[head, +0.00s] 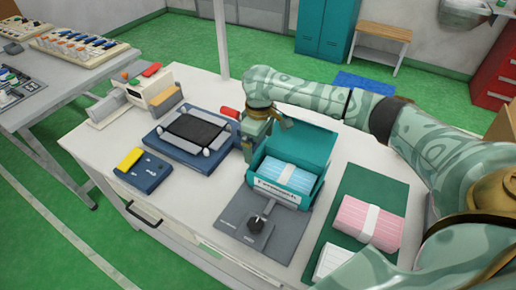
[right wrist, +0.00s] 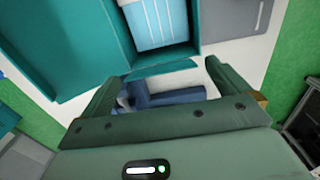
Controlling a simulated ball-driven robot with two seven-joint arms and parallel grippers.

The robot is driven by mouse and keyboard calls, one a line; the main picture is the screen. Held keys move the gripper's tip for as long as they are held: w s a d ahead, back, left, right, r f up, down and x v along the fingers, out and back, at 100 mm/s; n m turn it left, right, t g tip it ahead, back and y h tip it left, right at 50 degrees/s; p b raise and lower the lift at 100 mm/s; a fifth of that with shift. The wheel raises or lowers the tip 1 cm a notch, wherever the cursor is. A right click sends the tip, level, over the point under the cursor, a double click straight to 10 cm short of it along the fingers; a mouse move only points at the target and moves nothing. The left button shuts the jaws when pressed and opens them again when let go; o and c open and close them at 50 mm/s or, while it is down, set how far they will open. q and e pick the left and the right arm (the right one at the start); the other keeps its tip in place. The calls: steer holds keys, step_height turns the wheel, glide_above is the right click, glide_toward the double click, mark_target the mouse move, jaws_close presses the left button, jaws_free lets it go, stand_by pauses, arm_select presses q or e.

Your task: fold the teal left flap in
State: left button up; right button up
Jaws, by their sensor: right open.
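The teal box (head: 307,187) stands open on the table with its lid (head: 300,143) raised at the back. A banded bundle of light-blue masks (head: 288,178) lies inside it. My right gripper (head: 248,157) is at the box's left side, pointing down. In the right wrist view its open fingers (right wrist: 161,74) stand apart, with a narrow teal strip that looks like the left flap (right wrist: 165,68) just beyond the gap between their tips. I see no grip on it. In the head view the arm hides most of that flap. My left gripper is not in view.
A grey panel with a black knob (head: 258,225) sits in front of the box. Left of it are a blue-grey device (head: 190,140) and a blue block with a yellow pad (head: 131,158). Right is a green mat (head: 378,187) with a pink bundle (head: 368,222).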

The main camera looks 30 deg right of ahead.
steer(key=shift+f, duration=0.65)
